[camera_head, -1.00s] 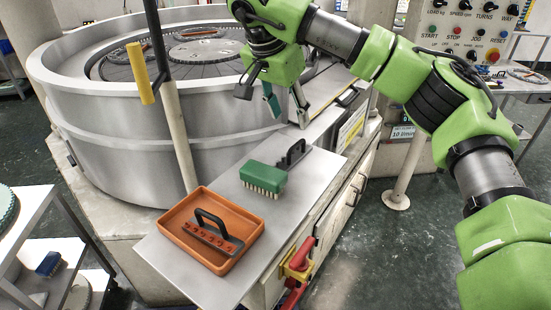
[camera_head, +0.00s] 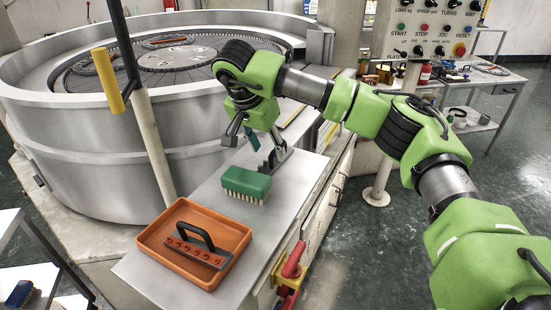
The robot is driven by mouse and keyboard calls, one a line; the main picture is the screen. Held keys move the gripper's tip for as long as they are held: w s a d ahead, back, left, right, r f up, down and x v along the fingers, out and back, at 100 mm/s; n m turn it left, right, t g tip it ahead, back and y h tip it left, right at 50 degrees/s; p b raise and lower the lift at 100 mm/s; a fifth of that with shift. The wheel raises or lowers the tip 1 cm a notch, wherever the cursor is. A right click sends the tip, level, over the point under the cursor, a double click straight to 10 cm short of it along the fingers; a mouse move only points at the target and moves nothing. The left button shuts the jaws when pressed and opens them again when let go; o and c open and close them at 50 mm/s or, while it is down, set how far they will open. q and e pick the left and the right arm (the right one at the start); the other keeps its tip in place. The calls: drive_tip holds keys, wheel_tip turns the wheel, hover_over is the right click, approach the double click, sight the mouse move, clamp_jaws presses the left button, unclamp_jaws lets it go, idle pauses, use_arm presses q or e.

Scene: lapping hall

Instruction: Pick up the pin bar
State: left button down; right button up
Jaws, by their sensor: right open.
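A bar with a black arched handle and a row of round marks along it, which looks like the pin bar (camera_head: 197,252), lies in an orange tray (camera_head: 160,265) on the metal table. My right gripper (camera_head: 258,142) is open and empty, pointing down above the far part of the table, over the brush and this second piece. It is well away from the tray. My left gripper is not in view.
The green brush (camera_head: 245,184) lies bristles down between tray and gripper. A post with a yellow handle (camera_head: 108,80) rises left of the table (camera_head: 235,228), before the big round lapping machine (camera_head: 85,135).

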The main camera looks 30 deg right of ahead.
sight(274, 161)
drive_tip(key=p+x, duration=0.1)
drive_tip(key=x, duration=0.1)
drive_tip(key=p+x, duration=0.1)
drive_tip(key=x, duration=0.1)
drive_tip(key=shift+d+f, duration=0.1)
drive_tip(key=shift+d, duration=0.3)
drive_tip(key=shift+w+f, duration=0.1)
drive_tip(key=shift+f, duration=0.15)
clamp_jaws()
drive_tip(key=shift+r, duration=0.1)
